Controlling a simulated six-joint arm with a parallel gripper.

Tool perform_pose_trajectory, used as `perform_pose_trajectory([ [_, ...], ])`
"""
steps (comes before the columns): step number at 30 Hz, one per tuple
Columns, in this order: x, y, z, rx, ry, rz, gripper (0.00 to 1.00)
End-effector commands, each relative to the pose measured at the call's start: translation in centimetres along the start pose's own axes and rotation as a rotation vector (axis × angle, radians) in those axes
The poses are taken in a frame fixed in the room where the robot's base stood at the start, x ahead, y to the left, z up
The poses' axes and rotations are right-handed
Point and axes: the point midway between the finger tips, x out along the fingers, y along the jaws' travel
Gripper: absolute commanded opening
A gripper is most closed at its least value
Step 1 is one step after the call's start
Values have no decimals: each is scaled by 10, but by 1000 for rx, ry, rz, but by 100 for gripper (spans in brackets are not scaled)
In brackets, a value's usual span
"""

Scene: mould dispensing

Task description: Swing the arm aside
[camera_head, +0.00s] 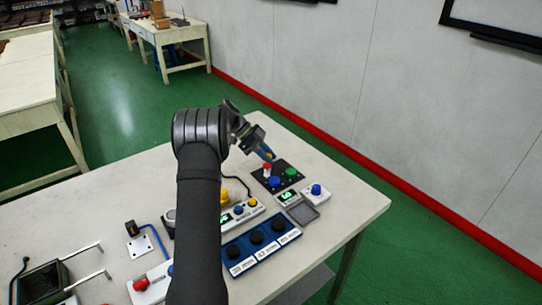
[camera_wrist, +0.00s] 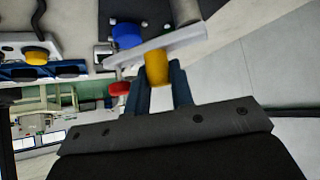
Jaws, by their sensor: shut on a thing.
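My gripper (camera_head: 265,153) is at the end of my raised arm, above the back of the white table. In the head view it is just left of and above a black plate with coloured knobs. The wrist view shows its dark blue fingers (camera_wrist: 163,88) shut on a yellow cylindrical piece (camera_wrist: 157,70). A pale flat bar (camera_wrist: 145,48) crosses just beyond the yellow piece; I cannot tell whether they are joined.
The table's far right corner is bare.

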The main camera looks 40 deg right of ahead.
Motion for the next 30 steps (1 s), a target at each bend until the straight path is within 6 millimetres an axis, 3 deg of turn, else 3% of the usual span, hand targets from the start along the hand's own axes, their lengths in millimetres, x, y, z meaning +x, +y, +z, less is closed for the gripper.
perform_pose_trajectory([
  [15,-9,0,11,263,0,266,0],
  [30,-12,0,13,326,0,328,0],
])
